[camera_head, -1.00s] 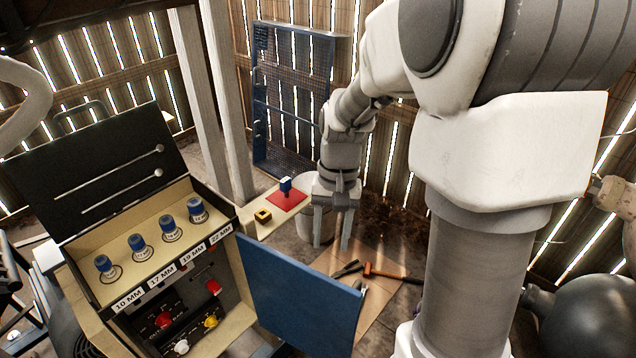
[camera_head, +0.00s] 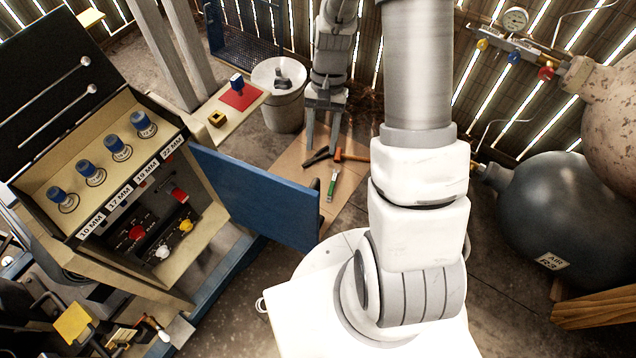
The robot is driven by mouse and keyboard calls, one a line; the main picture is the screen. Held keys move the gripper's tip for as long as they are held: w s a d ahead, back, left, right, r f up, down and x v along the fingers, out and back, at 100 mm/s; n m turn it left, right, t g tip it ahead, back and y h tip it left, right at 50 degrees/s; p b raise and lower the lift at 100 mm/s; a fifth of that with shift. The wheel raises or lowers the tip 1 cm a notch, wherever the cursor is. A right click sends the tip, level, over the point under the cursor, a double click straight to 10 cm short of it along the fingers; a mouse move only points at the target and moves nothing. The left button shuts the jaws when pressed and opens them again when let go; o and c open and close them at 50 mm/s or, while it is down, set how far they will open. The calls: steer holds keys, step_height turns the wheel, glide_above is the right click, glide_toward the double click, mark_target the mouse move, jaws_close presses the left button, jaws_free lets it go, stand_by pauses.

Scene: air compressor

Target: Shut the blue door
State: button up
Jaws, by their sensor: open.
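The blue door (camera_head: 255,194) is hinged on the right side of the tool cabinet (camera_head: 187,162) and stands swung open to the right. A dark handle (camera_head: 330,190) shows at its free right edge. The cabinet's front opening is uncovered, with red, white and yellow knobs inside. My gripper (camera_head: 321,138) points down beyond the door's free edge, in the upper middle of the view. Its two fingers are apart with nothing seen between them. It appears clear of the door.
A grey bucket (camera_head: 283,98) stands left of my gripper. A mat (camera_head: 345,182) with a hammer (camera_head: 345,156) and a green-handled tool (camera_head: 332,184) lies on the floor below. A dark air tank (camera_head: 560,210) stands at the right. A mesh panel (camera_head: 247,35) leans at the back.

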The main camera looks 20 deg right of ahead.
steer(key=x, duration=1.3)
steer(key=shift+f+p, duration=0.3)
steer(key=shift+p, duration=0.1)
jaws_close()
stand_by(0.6)
